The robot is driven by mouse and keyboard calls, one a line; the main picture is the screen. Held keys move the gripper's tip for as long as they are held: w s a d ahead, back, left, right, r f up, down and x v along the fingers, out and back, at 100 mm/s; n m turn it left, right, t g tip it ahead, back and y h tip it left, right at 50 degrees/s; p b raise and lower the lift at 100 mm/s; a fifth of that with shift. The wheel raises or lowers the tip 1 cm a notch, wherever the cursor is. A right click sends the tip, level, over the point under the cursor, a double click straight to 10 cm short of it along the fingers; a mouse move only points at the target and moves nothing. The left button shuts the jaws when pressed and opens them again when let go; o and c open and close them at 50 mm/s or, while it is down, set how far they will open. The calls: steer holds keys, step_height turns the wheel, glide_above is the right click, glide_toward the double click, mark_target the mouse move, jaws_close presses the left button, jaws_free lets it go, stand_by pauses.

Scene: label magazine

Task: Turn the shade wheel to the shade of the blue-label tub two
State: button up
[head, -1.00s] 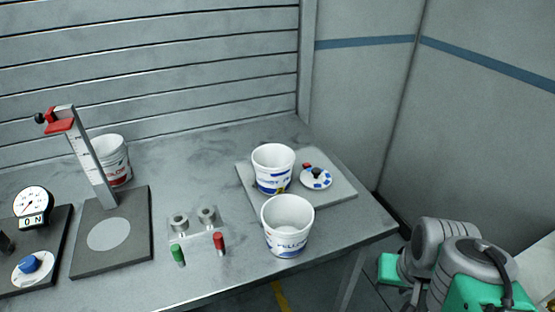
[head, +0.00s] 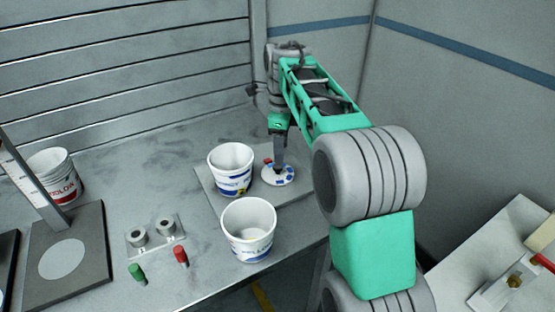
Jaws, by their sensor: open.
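The shade wheel (head: 284,181) is a white disc with blue and dark patches around its edge and a dark knob in its middle. It lies on a grey plate (head: 213,192) at the right of the bench. My gripper (head: 279,165) points down over the wheel, its fingers at or just above the knob. I cannot tell whether they touch it. A white tub with a blue label (head: 231,163) stands on the plate left of the wheel. A second white tub with a blue label (head: 247,250) stands in front of the plate. Their shade marks are too small to read.
A white tub with a red label (head: 58,188) stands at the left behind an upright scale post (head: 30,185) on a dark base. Between lie a small block with two metal knobs (head: 155,235), a green peg (head: 138,272) and a red peg (head: 181,256). The back of the bench is clear.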

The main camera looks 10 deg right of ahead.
mark_target(278, 166)
steer(key=w+m, duration=0.2)
steer(key=w+f+m, duration=0.1)
steer(key=m, duration=0.1)
steer(key=shift+w+f+g, duration=0.1)
steer(key=shift+w+g, duration=0.2)
steer(key=shift+w, duration=0.05)
steer(key=shift+w+f+m, duration=0.2)
steer(key=shift+m, duration=0.3)
step_height(278, 166, down, 8)
steer(key=shift+r, duration=0.25)
jaws_close()
